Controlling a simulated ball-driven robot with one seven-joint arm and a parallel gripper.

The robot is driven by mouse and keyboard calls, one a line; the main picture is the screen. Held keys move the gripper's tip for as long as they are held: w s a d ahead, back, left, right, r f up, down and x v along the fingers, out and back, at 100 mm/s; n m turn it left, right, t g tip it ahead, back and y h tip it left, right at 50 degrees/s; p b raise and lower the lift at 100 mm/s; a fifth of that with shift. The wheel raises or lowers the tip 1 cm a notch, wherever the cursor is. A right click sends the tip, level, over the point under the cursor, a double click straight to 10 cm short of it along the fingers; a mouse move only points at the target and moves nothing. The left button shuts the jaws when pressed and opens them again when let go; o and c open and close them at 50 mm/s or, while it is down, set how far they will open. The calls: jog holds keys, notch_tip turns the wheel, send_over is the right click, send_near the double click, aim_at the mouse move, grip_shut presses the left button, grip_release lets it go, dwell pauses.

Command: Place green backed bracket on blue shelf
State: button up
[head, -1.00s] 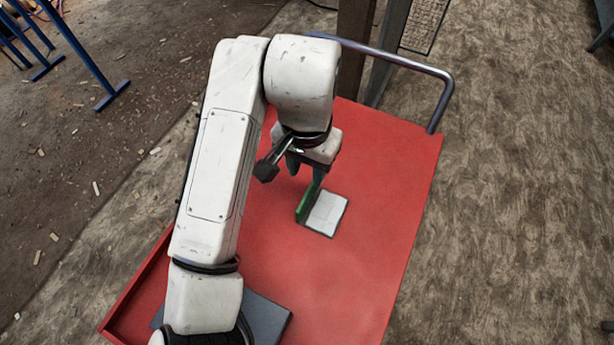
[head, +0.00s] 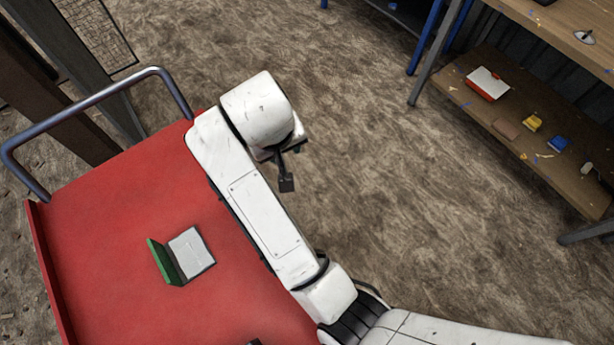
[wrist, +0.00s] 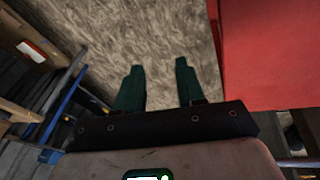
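The green backed bracket (head: 181,256) rests on the red cart top (head: 110,215) in the head view. Its green back stands up on the left and its pale plate lies flat to the right. My gripper is past the cart's right edge, over bare ground, well apart from the bracket. Its fingers are hidden in the head view. The wrist view shows my gripper (wrist: 158,66) with two dark green fingers apart and nothing between them. Blue posts (head: 425,38) stand at the top right; a blue frame (wrist: 66,98) also shows in the wrist view at left.
A wooden rack shelf (head: 470,105) at the right holds a red and white box (head: 487,84) and small yellow and blue items. A metal rail (head: 90,105) rises at the cart's far end. Open ground lies between cart and rack.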

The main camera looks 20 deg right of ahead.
jog(key=s+d+f, duration=0.2)
jog(key=d, duration=0.4)
jog(key=s+d+f, duration=0.2)
jog(key=d, duration=0.3)
jog(key=s+d+f, duration=0.3)
jog(key=s+d, duration=0.1)
jog(key=s, duration=0.3)
jog(key=s+d+f+g, duration=0.1)
jog(key=s+d+f, duration=0.2)
jog(key=s, duration=0.5)
jog(key=shift+s+d, duration=0.2)
jog(key=shift+d, duration=0.35)
jog(key=shift+m+g+y, duration=0.4)
jog(key=shift+y, duration=0.5)
jog(key=s, duration=0.2)
jog(key=s+a, duration=0.1)
jog(key=s, duration=0.1)
jog(key=s+f, duration=0.1)
jog(key=s, duration=0.1)
jog(key=shift+s+a, duration=0.35)
jog(key=shift+a, duration=0.05)
jog(key=shift+w, duration=0.1)
